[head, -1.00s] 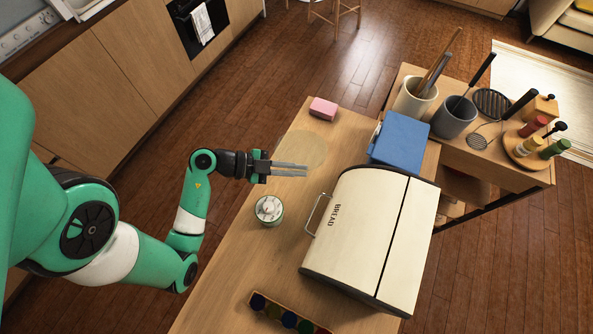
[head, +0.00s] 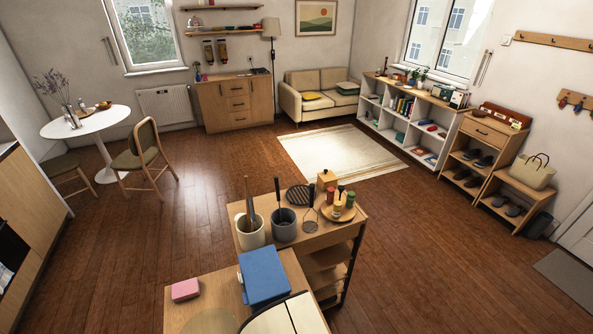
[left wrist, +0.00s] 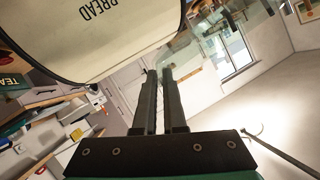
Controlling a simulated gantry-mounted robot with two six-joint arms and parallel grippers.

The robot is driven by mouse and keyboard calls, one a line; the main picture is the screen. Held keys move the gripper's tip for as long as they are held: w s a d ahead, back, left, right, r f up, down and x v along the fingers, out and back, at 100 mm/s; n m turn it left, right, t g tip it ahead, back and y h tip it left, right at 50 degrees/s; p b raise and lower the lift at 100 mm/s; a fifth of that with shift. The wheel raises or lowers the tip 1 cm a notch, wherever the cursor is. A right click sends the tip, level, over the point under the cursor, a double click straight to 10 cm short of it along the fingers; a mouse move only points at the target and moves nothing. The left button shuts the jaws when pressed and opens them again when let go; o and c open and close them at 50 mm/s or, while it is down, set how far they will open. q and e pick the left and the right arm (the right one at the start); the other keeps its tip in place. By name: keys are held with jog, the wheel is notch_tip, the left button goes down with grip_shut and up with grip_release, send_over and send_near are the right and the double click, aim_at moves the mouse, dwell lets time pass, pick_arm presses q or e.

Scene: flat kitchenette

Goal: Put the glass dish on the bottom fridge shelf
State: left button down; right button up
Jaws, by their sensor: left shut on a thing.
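My left gripper (left wrist: 160,75) shows in the left wrist view with its two dark fingers close together, with a narrow gap between them. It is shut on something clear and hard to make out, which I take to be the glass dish. The cream bread box (left wrist: 115,35) stands close by at the upper left of that view. In the head view a pale, see-through round shape (head: 210,323) shows at the bottom edge on the wooden counter; I cannot tell whether it is the dish. My left arm and right gripper are outside the head view. No fridge is in view.
On the counter (head: 205,280) are a pink sponge (head: 185,290), a blue box (head: 263,275) and the bread box's top (head: 285,316). Behind, a cart (head: 310,238) carries utensil pots and spice jars. Open wooden floor (head: 150,235) lies to the left.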

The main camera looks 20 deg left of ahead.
pick_arm(q)
jog(key=w+d+r+n+y+p, duration=0.1)
jog(key=w+d+r+p, duration=0.1)
jog(key=r+p, duration=0.3)
jog(key=w+d+r+n+t+y+p, duration=0.1)
jog(key=r+p, duration=0.3)
jog(key=r, duration=0.8)
jog(key=shift+w+d+r+p, duration=0.25)
jog(key=shift+w+d+p, duration=0.2)
jog(key=shift+w, duration=0.15)
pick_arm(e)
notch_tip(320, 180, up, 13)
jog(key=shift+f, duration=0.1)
